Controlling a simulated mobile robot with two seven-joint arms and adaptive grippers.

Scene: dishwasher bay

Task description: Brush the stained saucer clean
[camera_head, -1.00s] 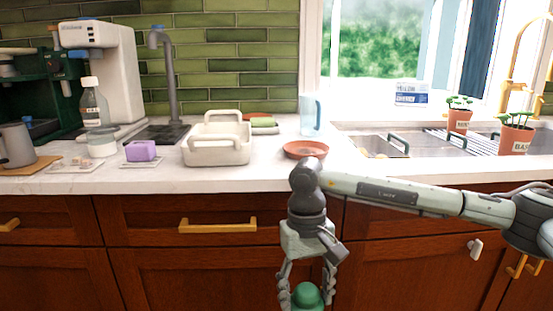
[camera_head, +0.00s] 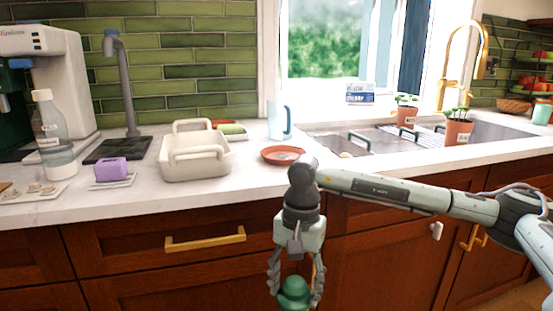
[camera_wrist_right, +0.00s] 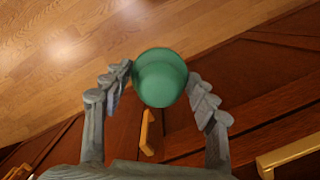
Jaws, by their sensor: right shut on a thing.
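The terracotta-coloured saucer (camera_head: 283,155) lies on the white counter, right of the white caddy and in front of the blue jug. A darker patch seems to show inside it, but it is too small to tell stains. My right gripper (camera_head: 295,288) hangs pointing down in front of the cabinets, below counter height and apart from the saucer. It is shut on a green, round-knobbed thing that looks like the brush (camera_wrist_right: 160,78); no bristles show. In the right wrist view the fingers stand on either side of the knob. My left gripper is not in view.
The white caddy (camera_head: 195,167) stands left of the saucer, with the blue jug (camera_head: 279,120) behind it. The sink (camera_head: 376,140) and potted plants (camera_head: 458,130) are to the right. A purple sponge (camera_head: 111,170) and bottle (camera_head: 52,135) are at left. The counter's front edge lies above my gripper.

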